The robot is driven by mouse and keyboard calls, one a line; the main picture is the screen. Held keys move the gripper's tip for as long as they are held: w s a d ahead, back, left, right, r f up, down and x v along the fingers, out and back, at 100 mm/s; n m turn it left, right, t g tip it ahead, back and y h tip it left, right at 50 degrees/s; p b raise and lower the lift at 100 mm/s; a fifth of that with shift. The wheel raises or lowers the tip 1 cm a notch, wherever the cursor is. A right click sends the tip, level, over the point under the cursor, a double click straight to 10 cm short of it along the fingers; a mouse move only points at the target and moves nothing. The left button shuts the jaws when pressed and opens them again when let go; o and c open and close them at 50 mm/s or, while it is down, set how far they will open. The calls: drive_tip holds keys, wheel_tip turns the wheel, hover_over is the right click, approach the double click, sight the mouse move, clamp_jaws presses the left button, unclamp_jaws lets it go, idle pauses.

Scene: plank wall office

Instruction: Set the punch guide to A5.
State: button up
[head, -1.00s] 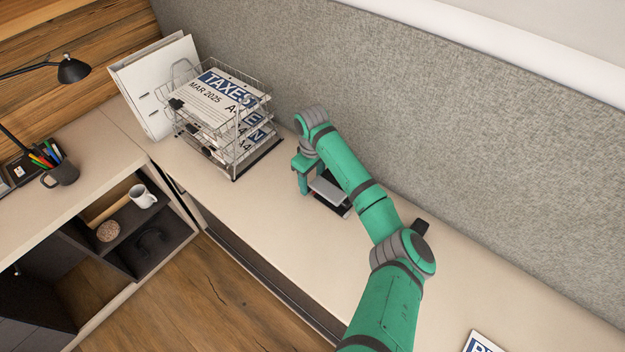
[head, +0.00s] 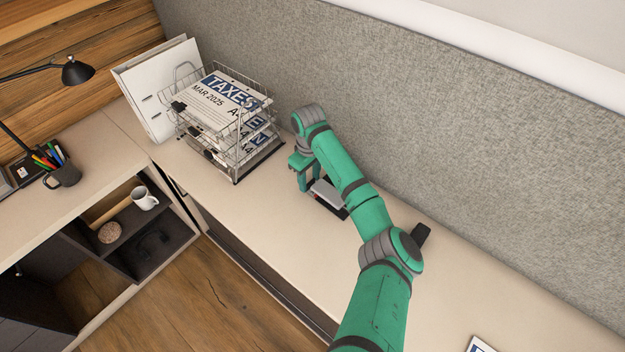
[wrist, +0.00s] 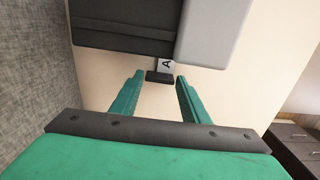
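The hole punch (head: 328,196) lies on the desk, partly hidden by my arm in the head view. In the wrist view its dark body and light grey lever (wrist: 214,35) fill the top. The punch guide (wrist: 166,66) sticks out of it as a short pale strip with a letter A showing and a dark end tab (wrist: 159,77). The rest of its marking is hidden or too small to read. My gripper (wrist: 160,79) is open, with one fingertip on each side of the tab and gaps showing. The gripper (head: 303,180) is at the punch's left end in the head view.
A wire tray (head: 236,150) with papers marked TAXES stands left of the punch, with white binders (head: 160,90) behind. A grey partition (head: 460,130) runs along the desk's back. A dark object (head: 421,233) lies behind my elbow. The desk's front right is mostly clear.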

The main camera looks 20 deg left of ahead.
drive_tip(key=shift+o, duration=1)
drive_tip(key=shift+s+a, duration=0.25)
drive_tip(key=shift+a, duration=0.15)
drive_tip(key=shift+d+r, duration=0.2)
drive_tip(key=shift+r, duration=0.05)
wheel_tip(320, 180, up, 10)
drive_tip(key=shift+a+r, duration=0.15)
drive_tip(key=shift+a, duration=0.05)
